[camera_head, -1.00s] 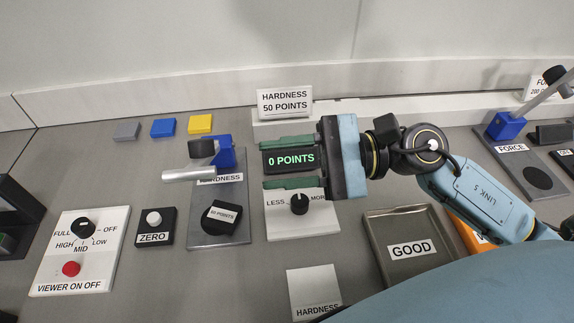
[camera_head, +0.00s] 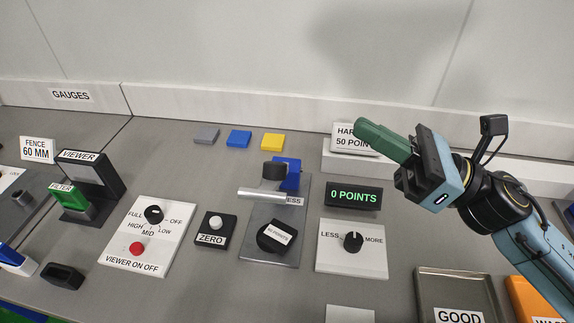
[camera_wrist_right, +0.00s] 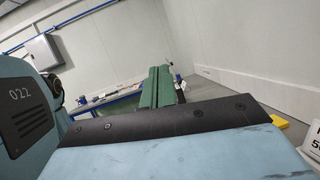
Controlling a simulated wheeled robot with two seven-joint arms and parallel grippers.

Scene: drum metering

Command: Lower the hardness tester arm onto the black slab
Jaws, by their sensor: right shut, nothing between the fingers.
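The hardness tester has a grey base plate (camera_head: 284,250), a blue post (camera_head: 291,180) and a silver arm (camera_head: 262,195) with a black knob (camera_head: 274,170) above it. The display (camera_head: 353,196) reads 0 POINTS. My right gripper (camera_head: 362,128) is shut and empty, right of the tester and in front of the hardness sign. Its green fingers (camera_wrist_right: 157,88) lie together in the right wrist view. My left gripper is not in view.
A LESS/MORE dial panel (camera_head: 352,262) and a ZERO button (camera_head: 214,225) flank the tester. A viewer panel (camera_head: 176,215) is at left. Grey, blue and yellow (camera_head: 273,141) blocks lie behind. A GOOD tray (camera_head: 455,283) is at front right.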

